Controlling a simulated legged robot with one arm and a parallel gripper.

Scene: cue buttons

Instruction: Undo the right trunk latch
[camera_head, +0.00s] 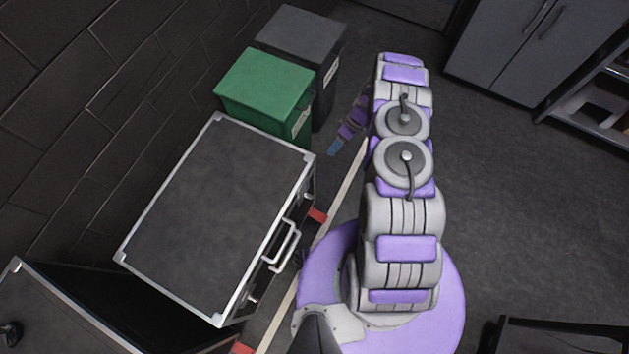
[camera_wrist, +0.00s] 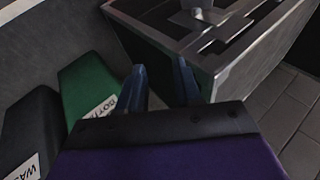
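The dark trunk (camera_head: 215,210) with silver metal edges stands closed at left in the head view. A pale handle (camera_head: 287,246) is on its front side.
A green bin (camera_head: 265,85) and a dark grey bin (camera_head: 305,40) stand behind the trunk, close to my gripper. A red piece (camera_head: 318,216) sits beside the trunk's front. Another dark case (camera_head: 50,310) is at lower left. The floor to the right (camera_head: 510,200) is clear.

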